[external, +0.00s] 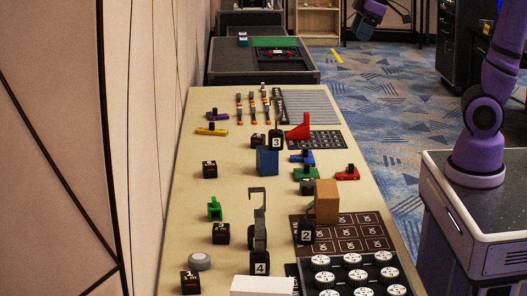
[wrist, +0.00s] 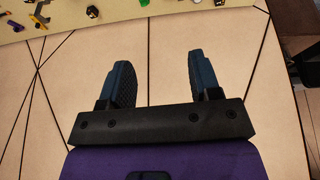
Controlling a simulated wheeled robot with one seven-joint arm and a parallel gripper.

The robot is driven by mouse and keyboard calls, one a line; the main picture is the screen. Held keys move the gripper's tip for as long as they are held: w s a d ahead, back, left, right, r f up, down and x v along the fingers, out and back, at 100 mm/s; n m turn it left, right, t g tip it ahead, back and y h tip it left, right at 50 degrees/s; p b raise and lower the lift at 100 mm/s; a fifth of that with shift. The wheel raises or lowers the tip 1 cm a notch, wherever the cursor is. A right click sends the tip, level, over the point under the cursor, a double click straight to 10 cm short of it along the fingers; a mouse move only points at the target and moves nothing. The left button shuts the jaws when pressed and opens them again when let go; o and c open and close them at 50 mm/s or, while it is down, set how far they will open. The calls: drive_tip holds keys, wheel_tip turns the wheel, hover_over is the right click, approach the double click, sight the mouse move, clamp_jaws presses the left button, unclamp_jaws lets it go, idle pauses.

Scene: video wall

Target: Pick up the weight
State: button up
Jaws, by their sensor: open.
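No single thing is clearly marked as the weight. Candidates on the long table (external: 235,150) in the external view are a grey round piece (external: 200,261) at the front left and several small black cubes with white marks, such as the front-left cube (external: 190,282). My gripper (wrist: 162,72) is open in the wrist view, with its two dark fingers wide apart and nothing between them. In the external view my gripper (external: 363,28) is partly cut off at the top edge, beyond the table's far right side and away from its objects.
A tall grey hooked piece (external: 258,215), an orange-brown block (external: 326,202), a blue block (external: 267,162) and a tray of white-topped round pieces (external: 340,266) crowd the near table. Coloured pieces stand farther back. A panelled wall (external: 60,150) borders the left side; carpet (external: 385,140) lies right.

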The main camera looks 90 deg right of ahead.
drive_tip(key=w+d+f, duration=0.3)
drive_tip(key=w+d, duration=0.7)
drive_tip(key=d, duration=0.1)
hover_over(276, 98)
drive_tip(key=s, duration=0.4)
wheel_tip(276, 98, down, 22)
drive_tip(key=r, duration=0.1)
drive_tip(key=x, duration=0.5)
drive_tip(key=shift+d+f, duration=0.3)
drive_tip(key=shift+a+x, duration=0.2)
drive_tip(key=shift+x, duration=1.15)
drive_tip(key=shift+a+x, duration=0.2)
drive_tip(key=shift+x, duration=1.2)
clamp_jaws()
drive_tip(key=shift+r, duration=0.1)
